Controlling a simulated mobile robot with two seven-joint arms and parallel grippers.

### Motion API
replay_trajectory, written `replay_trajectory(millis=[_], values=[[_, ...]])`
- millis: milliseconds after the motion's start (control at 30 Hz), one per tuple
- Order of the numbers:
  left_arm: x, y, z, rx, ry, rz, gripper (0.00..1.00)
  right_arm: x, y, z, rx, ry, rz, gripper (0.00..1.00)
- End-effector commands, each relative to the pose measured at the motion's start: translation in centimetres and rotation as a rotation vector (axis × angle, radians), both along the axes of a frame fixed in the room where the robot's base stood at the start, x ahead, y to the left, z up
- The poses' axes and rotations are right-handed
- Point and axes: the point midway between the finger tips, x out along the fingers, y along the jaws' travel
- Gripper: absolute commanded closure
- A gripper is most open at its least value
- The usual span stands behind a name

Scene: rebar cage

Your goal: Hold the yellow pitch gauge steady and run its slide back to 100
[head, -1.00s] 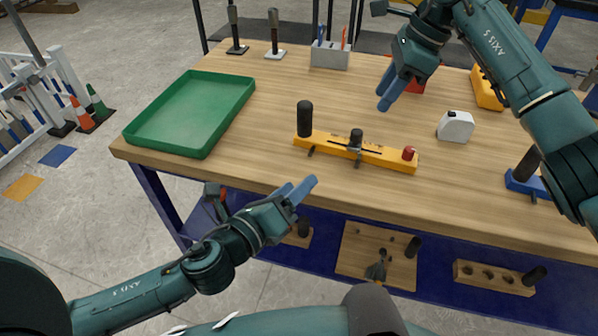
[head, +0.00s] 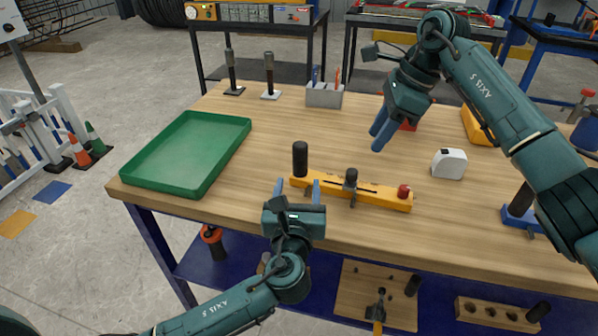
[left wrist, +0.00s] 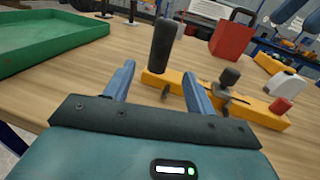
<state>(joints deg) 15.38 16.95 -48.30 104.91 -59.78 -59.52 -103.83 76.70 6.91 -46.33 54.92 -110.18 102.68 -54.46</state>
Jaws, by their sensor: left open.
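The yellow pitch gauge (head: 385,194) lies on the wooden table near its front edge. It has a tall black post (head: 300,158) at its left end, a slide with a black knob (head: 351,178) near the middle, and a red knob (head: 404,191) at its right end. It also shows in the left wrist view (left wrist: 261,108). My left gripper (head: 298,188) is open and empty at the front edge, just in front of the gauge's left part, pointing at it. My right gripper (head: 381,132) is above the table behind the gauge; its two fingers look close together, and I cannot tell whether they are apart.
A green tray (head: 243,128) is at the table's left. A white tape measure (head: 449,163) lies right of the gauge, with a blue-based black-handled item (head: 519,212) further right. A grey holder (head: 324,95) stands at the back. The table between tray and gauge is clear.

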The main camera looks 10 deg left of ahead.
Motion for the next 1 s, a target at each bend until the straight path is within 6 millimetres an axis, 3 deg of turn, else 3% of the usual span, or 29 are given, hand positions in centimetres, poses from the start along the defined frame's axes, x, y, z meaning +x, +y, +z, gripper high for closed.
replay_trajectory(millis=[200,400,767,1000], values=[[4.0,0.5,0.1,0.0,-0.002,0.001,0.45,0.0,0.0,0.0,0.0,0.0,0.0,0.64],[6.0,0.8,0.0,0.0,0.001,0.0,0.45,0.0,0.0,0.0,0.0,0.0,0.0,0.64],[6.5,0.8,0.0,-0.001,0.001,-0.001,0.45,0.0,0.0,0.0,0.0,0.0,0.0,0.64],[6.5,0.8,0.0,-0.001,0.001,-0.001,0.63,0.0,0.0,0.0,0.0,0.0,0.0,0.64]])
